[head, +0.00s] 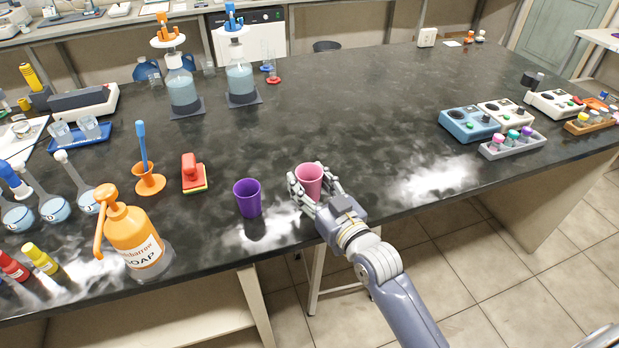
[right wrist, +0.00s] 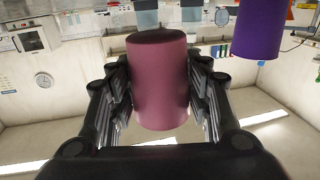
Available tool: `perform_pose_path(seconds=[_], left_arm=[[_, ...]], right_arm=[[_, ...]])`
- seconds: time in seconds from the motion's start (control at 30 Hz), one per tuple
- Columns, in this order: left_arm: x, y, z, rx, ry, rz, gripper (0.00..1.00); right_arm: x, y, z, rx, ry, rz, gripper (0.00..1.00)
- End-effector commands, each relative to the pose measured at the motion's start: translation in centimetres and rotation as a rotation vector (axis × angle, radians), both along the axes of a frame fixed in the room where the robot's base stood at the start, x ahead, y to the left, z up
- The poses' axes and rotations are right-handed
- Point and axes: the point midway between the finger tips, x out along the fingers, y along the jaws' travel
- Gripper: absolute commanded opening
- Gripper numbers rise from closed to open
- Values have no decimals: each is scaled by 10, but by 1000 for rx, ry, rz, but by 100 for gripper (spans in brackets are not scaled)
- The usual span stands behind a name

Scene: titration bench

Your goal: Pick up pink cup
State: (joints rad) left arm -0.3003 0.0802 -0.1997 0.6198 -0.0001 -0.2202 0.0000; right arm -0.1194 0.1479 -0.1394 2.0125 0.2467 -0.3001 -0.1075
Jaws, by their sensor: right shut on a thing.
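The pink cup (head: 310,180) is upright near the front edge of the dark bench in the head view. My right gripper (head: 313,192) is shut on it, with a finger on each side. In the right wrist view the pink cup (right wrist: 158,80) fills the space between the two fingers of my right gripper (right wrist: 160,100). I cannot tell whether the cup touches the bench or is slightly above it. My left gripper is not in view.
A purple cup (head: 247,198) stands close to the left of the pink cup, and also shows in the right wrist view (right wrist: 262,28).

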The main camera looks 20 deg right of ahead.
Motion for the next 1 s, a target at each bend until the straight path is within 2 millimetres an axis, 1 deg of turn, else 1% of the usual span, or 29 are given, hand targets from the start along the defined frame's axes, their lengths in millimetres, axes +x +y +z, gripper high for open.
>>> perform_pose_path(seconds=[0.03, 0.2, 0.6, 0.8, 1.0], left_arm=[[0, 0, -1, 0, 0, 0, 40], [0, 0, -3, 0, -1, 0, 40], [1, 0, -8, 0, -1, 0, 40], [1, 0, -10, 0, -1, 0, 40], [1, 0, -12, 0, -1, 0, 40]], right_arm=[[-7, 3, -1, 3, 2, 1, 22], [-30, 11, 2, 3, 2, 1, 22], [-79, 28, 6, 2, 3, 0, 22], [-99, 35, 9, 2, 1, 0, 22], [-112, 40, 10, 2, 1, 1, 22]])
